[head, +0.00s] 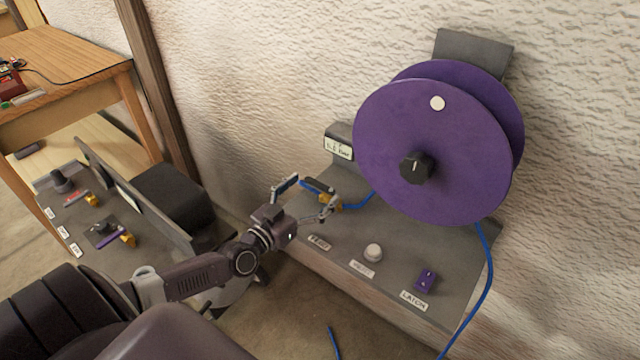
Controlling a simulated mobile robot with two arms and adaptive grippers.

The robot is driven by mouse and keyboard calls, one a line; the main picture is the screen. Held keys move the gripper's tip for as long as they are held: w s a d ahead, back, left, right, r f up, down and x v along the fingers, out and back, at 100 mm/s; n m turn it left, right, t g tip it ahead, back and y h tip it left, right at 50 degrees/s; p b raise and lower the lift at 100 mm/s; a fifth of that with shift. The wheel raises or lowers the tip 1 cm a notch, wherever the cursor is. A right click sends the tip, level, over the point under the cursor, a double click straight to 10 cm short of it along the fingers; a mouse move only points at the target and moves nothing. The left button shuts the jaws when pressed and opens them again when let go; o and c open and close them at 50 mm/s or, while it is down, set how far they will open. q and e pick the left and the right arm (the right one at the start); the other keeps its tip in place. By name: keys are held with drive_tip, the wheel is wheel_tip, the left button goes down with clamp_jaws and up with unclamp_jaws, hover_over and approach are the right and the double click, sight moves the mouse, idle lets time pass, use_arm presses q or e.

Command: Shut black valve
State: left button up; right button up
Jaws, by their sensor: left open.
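The black valve shows in the head view as a black lever (319,186) above a small brass body (336,203), at the left end of the grey bench under the purple reel. The lever looks roughly in line with the blue hose (358,202) that leaves the brass body to the right. My left gripper (305,198) is open, its fingers spread on either side of the lever's near end. I cannot tell whether a finger touches the lever. The fingers partly hide the valve's left side. My right gripper is out of view.
A large purple reel (430,130) with a black knob stands close right of the valve. A white knob (373,252) and a purple switch (426,280) sit on the bench front. At left, a panel carries a purple-handled valve (111,241). The textured wall is behind.

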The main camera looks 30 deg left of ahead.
use_arm(q)
drive_tip(key=shift+w, duration=0.75)
drive_tip(key=shift+w+d, duration=0.1)
drive_tip(key=shift+w, duration=0.6)
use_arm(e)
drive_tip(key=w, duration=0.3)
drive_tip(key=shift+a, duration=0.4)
